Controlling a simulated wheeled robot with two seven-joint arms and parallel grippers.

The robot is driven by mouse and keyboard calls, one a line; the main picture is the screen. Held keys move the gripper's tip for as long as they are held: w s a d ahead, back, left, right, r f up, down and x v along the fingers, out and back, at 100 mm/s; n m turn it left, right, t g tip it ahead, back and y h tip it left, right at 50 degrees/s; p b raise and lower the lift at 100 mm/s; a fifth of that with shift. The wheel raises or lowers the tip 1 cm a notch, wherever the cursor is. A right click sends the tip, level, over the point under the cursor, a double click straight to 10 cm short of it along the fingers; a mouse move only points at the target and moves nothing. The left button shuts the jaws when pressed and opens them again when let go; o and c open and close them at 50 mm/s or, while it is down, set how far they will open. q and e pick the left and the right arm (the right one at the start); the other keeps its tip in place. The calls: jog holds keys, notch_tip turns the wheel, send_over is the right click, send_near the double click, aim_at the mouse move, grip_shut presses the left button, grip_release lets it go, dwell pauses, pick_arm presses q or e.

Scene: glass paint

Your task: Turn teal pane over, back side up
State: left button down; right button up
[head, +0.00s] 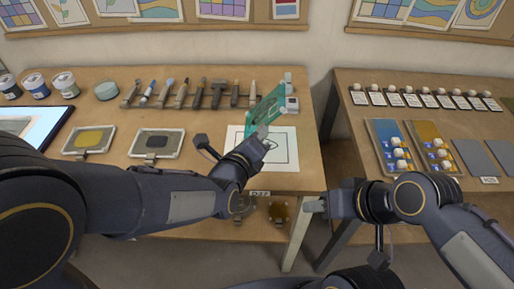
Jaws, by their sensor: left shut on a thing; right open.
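The teal pane (264,112) is a flat translucent green-blue sheet with faint darker marks on it. My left gripper (260,138) is shut on its lower edge and holds it tilted, nearly on edge, above the white sheet with a printed rectangle (282,158). Which face of the pane is front or back I cannot tell. My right gripper (314,207) is open and empty, low in front of the gap between the two tables, apart from the pane.
Two framed trays, one yellow (90,140) and one grey (157,143), lie to the left, with jars (36,86) behind. The right table holds blue and amber panels (388,148) with white knobs. A gap separates the tables.

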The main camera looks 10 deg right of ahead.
pick_arm(q)
jog(key=f+n+t+y+b, duration=0.1)
jog(key=f+n+t+b, duration=0.1)
jog(key=n+b, duration=0.7)
jog(key=f+n+t+y+b, duration=0.1)
jog(key=f+n+b, duration=0.3)
jog(key=n+b, duration=0.6)
jog(key=d+f+n+t+b, duration=0.1)
jog(key=f+n+t+b, duration=0.2)
jog(key=n+b, duration=0.7)
jog(key=shift+s+f+y, duration=0.1)
jog(key=shift+f+y, duration=0.3)
dwell(0.6)
dwell(0.3)
jog(key=c, duration=0.6)
grip_release()
jog(key=shift+s, duration=0.1)
